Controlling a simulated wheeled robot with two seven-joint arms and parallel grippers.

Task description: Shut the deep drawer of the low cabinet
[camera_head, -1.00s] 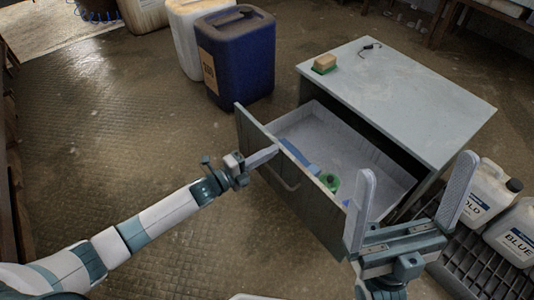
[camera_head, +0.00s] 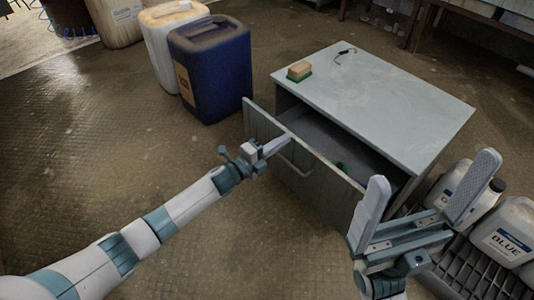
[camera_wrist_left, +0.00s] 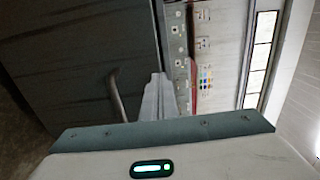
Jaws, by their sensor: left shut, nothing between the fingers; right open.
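The low cabinet (camera_head: 385,95) stands right of centre with a pale grey top. Its deep drawer (camera_head: 305,165) is partly open, with a dark gap behind its front and a bit of something green inside. My left gripper (camera_head: 281,143) is shut and empty, its fingertips at the outer face of the drawer front near the bar handle (camera_head: 297,168). In the left wrist view the shut fingers (camera_wrist_left: 158,95) are beside the handle (camera_wrist_left: 117,95); I cannot tell if they touch the front. My right gripper (camera_head: 415,205) is open and empty, above the drawer's right end.
A sponge (camera_head: 299,70) and a small dark hooked item (camera_head: 345,54) lie on the cabinet top. A blue jerrycan (camera_head: 212,70) and a white one (camera_head: 165,50) stand left of the cabinet. White labelled jugs (camera_head: 505,230) stand on a grating at right. The floor at left is clear.

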